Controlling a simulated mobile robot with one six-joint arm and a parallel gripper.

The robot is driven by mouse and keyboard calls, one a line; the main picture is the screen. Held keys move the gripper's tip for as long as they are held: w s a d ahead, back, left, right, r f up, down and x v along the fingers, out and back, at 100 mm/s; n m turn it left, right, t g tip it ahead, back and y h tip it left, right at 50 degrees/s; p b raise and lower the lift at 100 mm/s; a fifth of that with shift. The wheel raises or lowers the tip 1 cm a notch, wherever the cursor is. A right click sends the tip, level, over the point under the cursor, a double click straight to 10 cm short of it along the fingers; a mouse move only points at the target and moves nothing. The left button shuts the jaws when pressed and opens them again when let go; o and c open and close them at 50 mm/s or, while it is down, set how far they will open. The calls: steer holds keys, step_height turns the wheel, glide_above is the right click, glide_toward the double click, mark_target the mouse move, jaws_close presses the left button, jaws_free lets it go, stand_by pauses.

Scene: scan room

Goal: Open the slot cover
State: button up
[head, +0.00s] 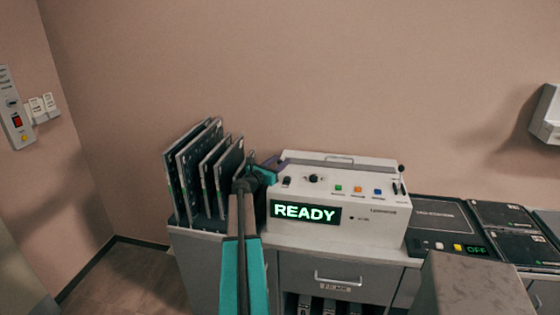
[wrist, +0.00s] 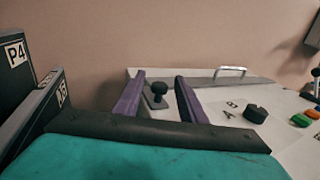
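The white machine (head: 390,225) has a green READY display (head: 305,213). Along its top back edge runs a grey strip with a metal handle, apparently the slot cover (head: 365,166), lying flat. It also shows in the wrist view (wrist: 215,81), with the handle (wrist: 230,70) upright on it. My gripper (wrist: 160,85) is open, its two purple fingers apart over the machine's left end. A black ball-topped lever (wrist: 158,89) appears between them; I cannot tell whether they touch it. In the head view my gripper (head: 272,165) is partly hidden by my arm.
Several upright dark panels (head: 205,175) stand close left of my gripper. A black rotary knob (wrist: 255,114) and coloured buttons (head: 357,190) are on the machine's top. A dark unit showing OFF (head: 440,218) stands to the right. The wall (head: 350,80) is behind.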

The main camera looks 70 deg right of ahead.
steer(key=shift+s+d, duration=0.1)
steer(key=shift+d, duration=0.3)
steer(key=shift+c, duration=0.3)
jaws_close()
steer(key=shift+d, duration=0.1)
steer(key=shift+w+d+b, duration=0.2)
steer(key=shift+d+b, duration=0.1)
steer(key=shift+d, duration=1.35)
steer(key=shift+w+d+b, duration=0.2)
steer(key=shift+d+b, duration=0.1)
steer(key=shift+d, duration=1.35)
